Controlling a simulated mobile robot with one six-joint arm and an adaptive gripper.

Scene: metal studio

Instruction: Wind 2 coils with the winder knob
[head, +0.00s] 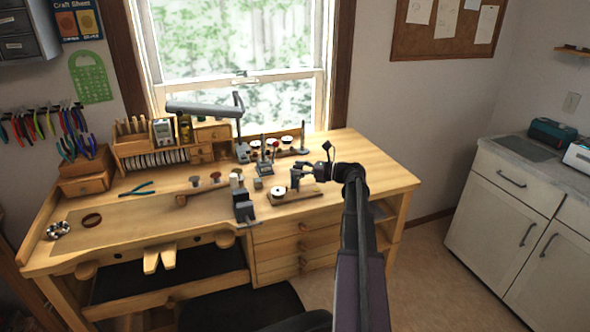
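My arm reaches over the right part of the wooden workbench (385,180). My gripper (318,171) is at a small device on a wooden base, which appears to be the winder (308,190). A pale round spool (278,192) sits at the left end of this device. I cannot make out the winder knob; my gripper and wrist cover the right part of the device. The fingers are too small and dark to tell whether they are open or shut, or whether they touch the device. I cannot make out any wound coil.
A dark vise-like tool (244,206) stands left of the winder at the bench's front edge. Behind are a grey lamp (205,107), a stand with several spools (272,142) and a wooden organizer (160,145). The bench's right end is clear.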

